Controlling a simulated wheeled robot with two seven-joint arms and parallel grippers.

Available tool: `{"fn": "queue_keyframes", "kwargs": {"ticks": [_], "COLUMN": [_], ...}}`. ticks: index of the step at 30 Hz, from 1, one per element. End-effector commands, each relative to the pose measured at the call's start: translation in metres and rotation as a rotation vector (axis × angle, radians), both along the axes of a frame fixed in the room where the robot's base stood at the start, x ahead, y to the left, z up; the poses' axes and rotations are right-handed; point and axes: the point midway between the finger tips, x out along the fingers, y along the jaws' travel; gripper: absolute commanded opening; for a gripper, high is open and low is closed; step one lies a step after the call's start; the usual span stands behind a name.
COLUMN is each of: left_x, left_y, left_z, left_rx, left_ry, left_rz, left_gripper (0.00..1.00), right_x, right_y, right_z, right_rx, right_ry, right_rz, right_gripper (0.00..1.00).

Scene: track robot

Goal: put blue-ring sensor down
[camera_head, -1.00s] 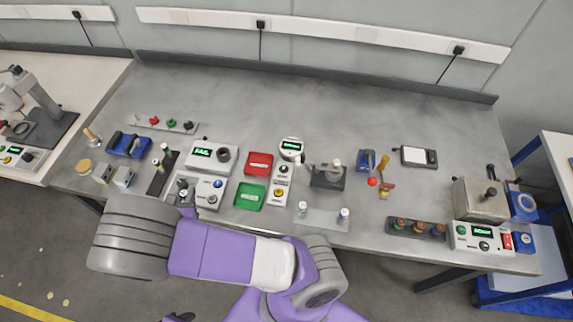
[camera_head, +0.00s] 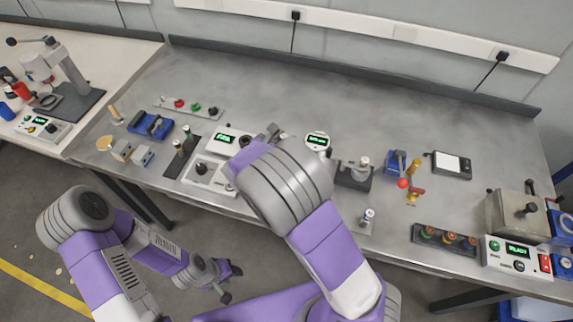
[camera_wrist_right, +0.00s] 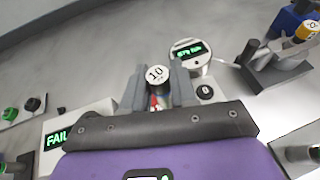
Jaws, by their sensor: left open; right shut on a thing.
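My right gripper (camera_wrist_right: 157,92) is shut on a short upright cylinder with a pale top marked "10" (camera_wrist_right: 157,74), which I take to be the sensor. No blue ring can be made out on it. In the head view my right gripper (camera_head: 272,131) is mostly hidden behind its own wrist, above the bench near the round gauge (camera_head: 317,140). In the right wrist view the gauge (camera_wrist_right: 192,53) is just beyond the fingers, to the right. My left gripper (camera_head: 230,283) is open and empty, low in front of the bench.
A box with a green FAIL display (camera_head: 222,138) is left of my right gripper. A dark fixture (camera_head: 354,175), a blue clamp (camera_head: 397,163) and a scale (camera_head: 451,164) stand to the right. My right arm hides the middle front. The bench's back is clear.

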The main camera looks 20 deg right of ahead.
Motion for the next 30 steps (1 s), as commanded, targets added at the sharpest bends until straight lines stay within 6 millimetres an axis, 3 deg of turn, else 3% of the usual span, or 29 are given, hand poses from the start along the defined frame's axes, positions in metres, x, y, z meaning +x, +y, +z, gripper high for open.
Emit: {"fn": "queue_keyframes", "kwargs": {"ticks": [1,8,15,23,30], "left_x": [0.0,0.0,0.0,0.0,0.0], "left_y": [0.0,0.0,0.0,0.0,0.0], "left_z": [-0.017,-0.035,-0.053,-0.061,-0.074], "left_rx": [0.0,0.0,0.0,0.0,0.0], "left_ry": [0.0,-0.001,-0.001,-0.001,-0.001], "left_rz": [0.0,0.0,-0.001,-0.001,-0.001], "left_gripper": [0.43,0.43,0.43,0.43,0.43], "right_x": [0.01,0.032,0.033,0.033,0.033], "right_y": [0.0,-0.002,-0.002,-0.002,-0.002], "right_z": [0.0,0.016,-0.025,-0.047,-0.077], "right_rx": [0.005,-0.006,-0.011,-0.006,-0.009], "right_ry": [-0.01,-0.006,-0.002,-0.003,-0.004], "right_rz": [0.007,0.039,0.043,0.042,0.041], "right_gripper": [0.0,0.0,0.0,0.0,0.0]}}
